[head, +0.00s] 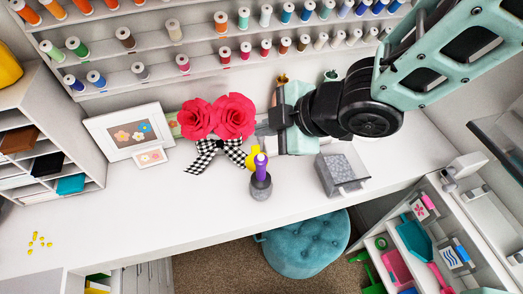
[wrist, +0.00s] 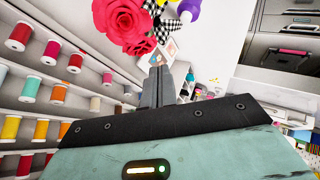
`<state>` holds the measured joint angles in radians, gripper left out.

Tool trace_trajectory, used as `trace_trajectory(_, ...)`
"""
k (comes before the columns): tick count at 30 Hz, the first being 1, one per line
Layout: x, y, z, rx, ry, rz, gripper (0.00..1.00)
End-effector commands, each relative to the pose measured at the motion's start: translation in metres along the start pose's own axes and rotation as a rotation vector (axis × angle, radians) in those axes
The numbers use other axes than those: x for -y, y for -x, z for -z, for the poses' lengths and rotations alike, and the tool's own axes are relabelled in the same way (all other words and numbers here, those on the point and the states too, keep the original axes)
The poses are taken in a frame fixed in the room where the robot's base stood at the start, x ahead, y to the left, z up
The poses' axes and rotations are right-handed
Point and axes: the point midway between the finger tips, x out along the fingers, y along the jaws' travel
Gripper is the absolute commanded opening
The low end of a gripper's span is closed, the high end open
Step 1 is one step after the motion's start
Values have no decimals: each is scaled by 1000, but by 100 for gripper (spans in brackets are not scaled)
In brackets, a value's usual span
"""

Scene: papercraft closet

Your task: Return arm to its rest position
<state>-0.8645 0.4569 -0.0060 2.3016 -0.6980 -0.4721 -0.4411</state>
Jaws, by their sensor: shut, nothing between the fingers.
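My arm reaches in from the upper right of the head view. My gripper (head: 268,124) is above the back of the white desk (head: 130,205), just right of the red paper flowers (head: 218,116). In the wrist view my gripper (wrist: 157,72) has its two dark fingers together, with nothing held between them. The red flowers also show near the fingers in the wrist view (wrist: 122,22), with a black-and-white checked bow. I cannot tell the exact gap between fingers and flowers.
Spool shelves (head: 215,45) line the back wall. A purple-topped tool in a grey holder (head: 261,187) and a grey box (head: 340,172) stand on the desk. Framed pictures (head: 128,131) lean at left. A teal stool (head: 307,245) and open drawer unit (head: 440,245) are below. The desk's left front is mostly clear.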

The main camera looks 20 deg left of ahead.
Motion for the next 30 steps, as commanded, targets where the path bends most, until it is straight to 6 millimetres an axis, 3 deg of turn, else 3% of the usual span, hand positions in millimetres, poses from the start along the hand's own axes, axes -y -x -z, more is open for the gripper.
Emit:
trace_trajectory(8, 0, 0, -2, 7, -9, -1, 0)
trace_trajectory(11, 2, 4, -19, 62, -82, -13, 0)
trace_trajectory(14, 13, 17, -53, 182, -258, -29, 0)
trace_trajectory(17, 40, 40, -94, 343, -510, -34, 0)
trace_trajectory(21, 99, 78, -132, 552, -871, -7, 0)
trace_trajectory(27, 173, 114, -144, 747, -1223, 60, 0)
trace_trajectory(30, 189, 123, -142, 790, -1301, 81, 0)
